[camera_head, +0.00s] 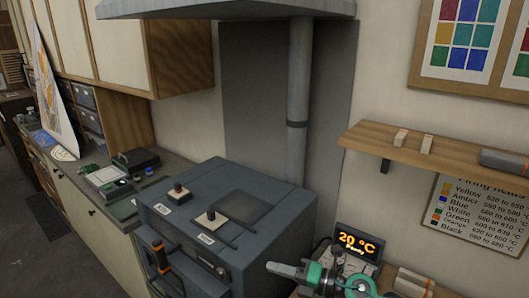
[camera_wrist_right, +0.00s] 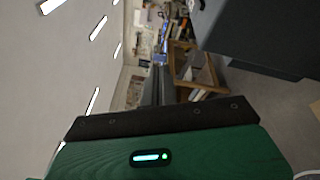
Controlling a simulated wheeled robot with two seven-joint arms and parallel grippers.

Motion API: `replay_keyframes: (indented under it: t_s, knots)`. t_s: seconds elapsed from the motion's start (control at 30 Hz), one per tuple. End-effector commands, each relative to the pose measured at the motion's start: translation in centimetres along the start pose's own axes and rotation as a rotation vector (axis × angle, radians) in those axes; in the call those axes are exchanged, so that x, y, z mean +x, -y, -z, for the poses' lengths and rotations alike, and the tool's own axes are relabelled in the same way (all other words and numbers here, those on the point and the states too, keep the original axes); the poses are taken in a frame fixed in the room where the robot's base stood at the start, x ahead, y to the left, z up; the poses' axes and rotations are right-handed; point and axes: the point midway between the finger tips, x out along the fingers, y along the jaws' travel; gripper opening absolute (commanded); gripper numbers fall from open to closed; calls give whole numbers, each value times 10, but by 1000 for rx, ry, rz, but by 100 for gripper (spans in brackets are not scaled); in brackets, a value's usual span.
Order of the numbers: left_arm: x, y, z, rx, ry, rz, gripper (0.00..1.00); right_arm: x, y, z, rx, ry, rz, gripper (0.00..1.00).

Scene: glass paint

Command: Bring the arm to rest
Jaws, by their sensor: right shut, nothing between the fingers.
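My right gripper (camera_head: 285,269) shows at the bottom of the head view, right of centre, just in front of the kiln's right side. Its grey fingers point left and are shut with nothing between them. Green and dark parts of my right arm show behind it. In the right wrist view the dark fingers (camera_wrist_right: 155,88) are together and empty. My left gripper is in neither view.
A dark grey kiln (camera_head: 190,240) with two knobs on top stands left of the gripper. A display (camera_head: 357,243) reading 20 °C stands close behind my right arm. A wooden shelf (camera_head: 455,150) is on the right wall. A counter (camera_head: 70,190) with small items is at left.

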Motion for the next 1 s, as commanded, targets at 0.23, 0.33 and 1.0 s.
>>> replay_keyframes:
  t_s: [0.23, 0.33, 1.0]
  knots:
    - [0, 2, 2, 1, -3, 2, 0, -35, -35, -26, 382, 471, -239, 0]
    - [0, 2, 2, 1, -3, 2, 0, -64, -29, -34, 557, 664, -282, 0]
    - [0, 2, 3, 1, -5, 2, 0, -255, 99, 141, 1772, 1655, 182, 0]
